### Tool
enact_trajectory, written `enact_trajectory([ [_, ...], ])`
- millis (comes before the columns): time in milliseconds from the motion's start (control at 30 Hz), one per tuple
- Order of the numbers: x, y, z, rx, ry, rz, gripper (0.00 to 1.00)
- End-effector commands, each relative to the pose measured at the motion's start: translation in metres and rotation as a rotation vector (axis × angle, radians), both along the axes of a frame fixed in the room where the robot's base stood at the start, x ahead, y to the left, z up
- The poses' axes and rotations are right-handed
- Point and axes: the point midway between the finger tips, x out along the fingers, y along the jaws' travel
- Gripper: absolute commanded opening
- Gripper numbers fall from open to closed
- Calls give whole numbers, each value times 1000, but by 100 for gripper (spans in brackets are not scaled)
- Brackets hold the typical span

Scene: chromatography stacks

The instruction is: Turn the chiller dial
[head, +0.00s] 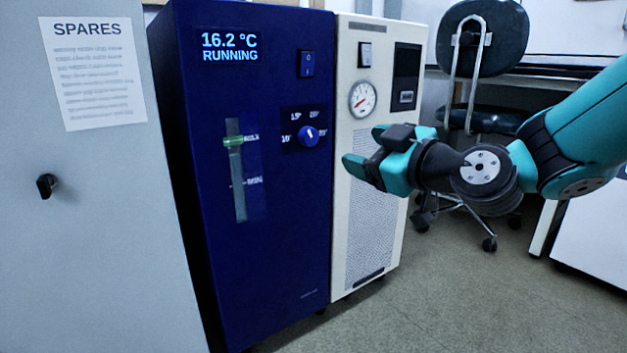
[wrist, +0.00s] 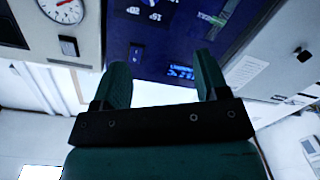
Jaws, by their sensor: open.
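The chiller is a dark blue cabinet (head: 285,230) whose display (head: 229,47) reads 16.2 °C RUNNING. Its dial (head: 308,136) is a round blue knob with a light pointer mark and temperature labels around it; the exact setting is too small to tell. In the wrist view, which is turned over, the dial (wrist: 150,3) is at the top edge, partly cut off. My gripper (head: 363,149) is open and empty, to the right of the dial and apart from it, in front of the cream cabinet. In the wrist view, the fingers (wrist: 163,75) have nothing between them.
A rocker switch (head: 306,64) sits above the dial and a level gauge (head: 236,170) to its left. The cream cabinet (head: 374,215) with a pressure gauge (head: 362,99) adjoins on the right. A grey SPARES cabinet (head: 100,220) stands left. A chair (head: 480,120) is behind my arm.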

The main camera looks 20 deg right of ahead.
Motion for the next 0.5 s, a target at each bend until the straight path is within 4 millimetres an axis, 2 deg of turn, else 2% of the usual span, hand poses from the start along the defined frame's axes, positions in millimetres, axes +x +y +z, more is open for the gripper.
enact_trajectory([
  [33, 2, -5, -15, -4, -18, -17, 68],
  [100, 3, -9, -17, -9, -37, -32, 68],
  [267, 8, -11, -14, -13, -50, -43, 68],
  [500, 26, -4, -9, -10, -43, -39, 68],
])
